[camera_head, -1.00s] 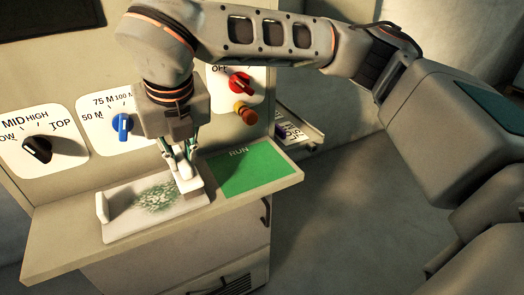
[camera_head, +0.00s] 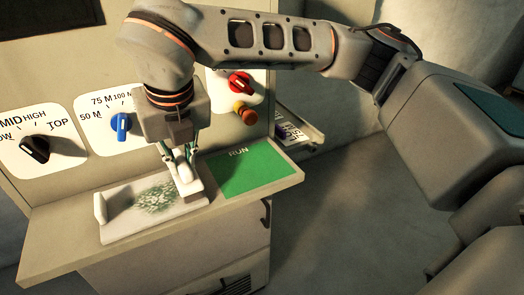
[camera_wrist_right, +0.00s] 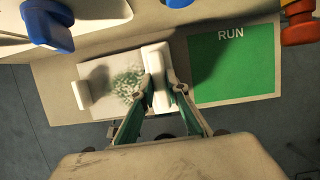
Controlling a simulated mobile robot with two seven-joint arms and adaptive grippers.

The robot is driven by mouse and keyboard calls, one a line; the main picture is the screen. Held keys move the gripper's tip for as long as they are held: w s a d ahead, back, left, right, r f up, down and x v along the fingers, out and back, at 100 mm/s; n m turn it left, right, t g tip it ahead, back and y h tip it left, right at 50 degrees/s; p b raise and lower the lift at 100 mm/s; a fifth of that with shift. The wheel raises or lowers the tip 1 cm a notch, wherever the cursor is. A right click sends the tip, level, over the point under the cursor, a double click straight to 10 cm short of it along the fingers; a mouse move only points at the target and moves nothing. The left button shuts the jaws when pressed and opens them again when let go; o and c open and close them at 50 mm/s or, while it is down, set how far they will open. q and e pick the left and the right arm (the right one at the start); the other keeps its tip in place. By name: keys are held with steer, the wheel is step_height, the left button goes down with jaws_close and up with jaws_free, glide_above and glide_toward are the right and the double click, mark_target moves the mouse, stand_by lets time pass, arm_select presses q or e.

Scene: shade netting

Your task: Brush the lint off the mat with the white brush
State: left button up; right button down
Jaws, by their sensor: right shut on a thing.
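The pale mat (camera_head: 122,228) lies on the shelf of a control cabinet. Lint (camera_head: 155,199), a speckled white-and-green patch, covers its middle and right part; it also shows in the right wrist view (camera_wrist_right: 126,83). My right gripper (camera_head: 178,166) is shut on the white brush (camera_head: 190,188). The brush is at the mat's right end, just right of the lint. In the right wrist view the brush (camera_wrist_right: 156,62) lies across the mat's right edge, between my fingertips (camera_wrist_right: 161,88). I cannot tell whether its underside touches the mat. My left gripper is not in view.
A white upright block (camera_head: 101,208) stands at the mat's left end. A green RUN panel (camera_head: 243,172) lies right of the mat.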

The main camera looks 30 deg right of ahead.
steer(key=shift+a, duration=0.1)
steer(key=shift+a+r, duration=0.1)
steer(key=shift+a, duration=1.25)
steer(key=shift+a, duration=0.2)
steer(key=shift+s+a, duration=0.15)
steer(key=shift+a, duration=1.1)
steer(key=shift+a, duration=0.15)
steer(key=shift+a, duration=2.75)
steer(key=shift+d+f, duration=0.15)
steer(key=shift+d, duration=0.65)
steer(key=shift+d+f, duration=0.1)
steer(key=shift+d, duration=0.65)
